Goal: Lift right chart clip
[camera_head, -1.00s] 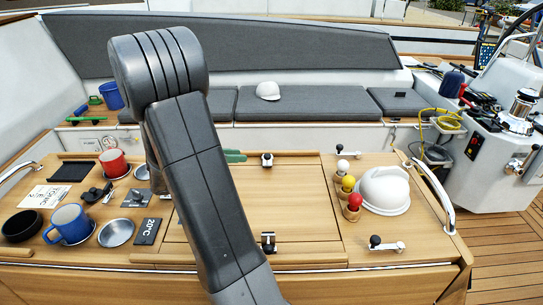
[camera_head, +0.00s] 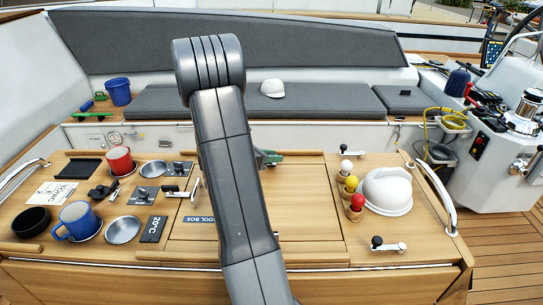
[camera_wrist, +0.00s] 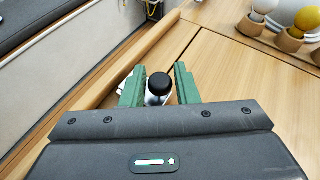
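My gripper (camera_wrist: 157,76) is open, its two green fingers on either side of a black-topped metal fitting (camera_wrist: 159,84), with a small gap visible on each side. The fitting stands upright at the back of the wooden table and may be the chart clip; I cannot tell for certain. In the head view my gripper (camera_head: 270,158) is at the back edge of the tool box lid (camera_head: 300,210), mostly hidden by my arm, and the fitting is hard to make out there. The front of the lid's middle is also hidden behind my arm.
White, yellow and red-topped pegs (camera_head: 350,186) and a white helmet (camera_head: 387,191) stand to the right. A black-knobbed lever (camera_head: 388,245) is at front right. Mugs, including a blue one (camera_head: 76,219), and dishes crowd the left. A raised wooden rail (camera_wrist: 105,86) runs beside the fitting.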

